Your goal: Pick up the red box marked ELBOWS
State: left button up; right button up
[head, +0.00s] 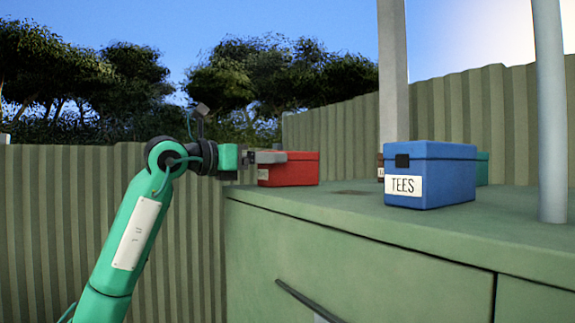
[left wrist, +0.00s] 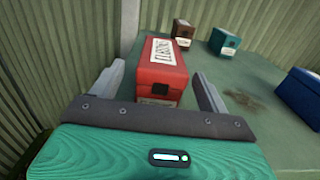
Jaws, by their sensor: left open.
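The red box (head: 292,170) stands on the green cabinet top near its left edge in the head view. In the left wrist view the red box (left wrist: 162,72) shows a white label on its lid reading ELBOWS and another label on its near face. My left gripper (head: 268,156) is at the box in the head view and covers part of it. In the left wrist view my left gripper (left wrist: 158,86) is open, with one finger on each side of the box. I cannot tell whether either finger touches it. My right gripper is not in view.
A blue box (head: 440,176) marked TEES stands to the right on the cabinet top (head: 330,207). A brown box (left wrist: 183,32) and a teal box (left wrist: 225,42) stand farther back. Posts and a corrugated fence (head: 335,135) stand around. The top between the boxes is clear.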

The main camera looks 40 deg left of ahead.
aim_at(289, 169)
pick_arm(q)
jog(key=p+x, duration=0.1)
jog(key=x, duration=0.3)
jog(key=shift+d+f+p, duration=0.1)
jog(key=shift+p, duration=0.3)
jog(key=shift+w+f, duration=0.1)
jog(key=shift+w, duration=0.1)
jog(key=shift+s, duration=0.15)
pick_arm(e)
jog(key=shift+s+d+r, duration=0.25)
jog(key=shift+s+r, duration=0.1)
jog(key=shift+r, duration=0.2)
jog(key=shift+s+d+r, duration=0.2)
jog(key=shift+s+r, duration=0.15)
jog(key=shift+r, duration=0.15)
pick_arm(q)
jog(key=c, duration=1.3)
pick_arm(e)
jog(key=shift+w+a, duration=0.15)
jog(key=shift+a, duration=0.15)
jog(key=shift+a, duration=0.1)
